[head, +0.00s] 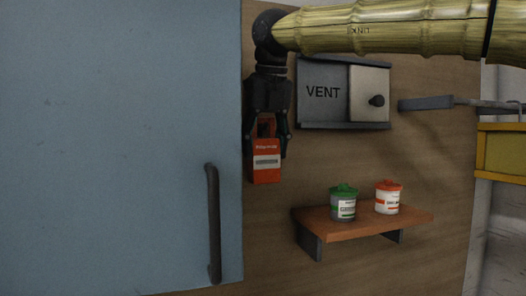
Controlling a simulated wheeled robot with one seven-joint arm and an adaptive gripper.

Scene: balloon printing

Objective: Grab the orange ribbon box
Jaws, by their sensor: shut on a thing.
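The orange ribbon box (266,173) is a small upright orange box with a pale label on its front. My gripper (266,142) points down from above and is shut on the box, with a finger at each side of its upper part. The box hangs in the air in front of the wooden wall, beside the blue door's right edge. Its lower part is clear of the fingers.
A blue door (110,130) with a dark handle (213,225) fills the left. A VENT panel (322,93) with a knob is right of my gripper. A wooden shelf (355,222) below holds a green-lidded jar (343,204) and an orange-lidded jar (388,198).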

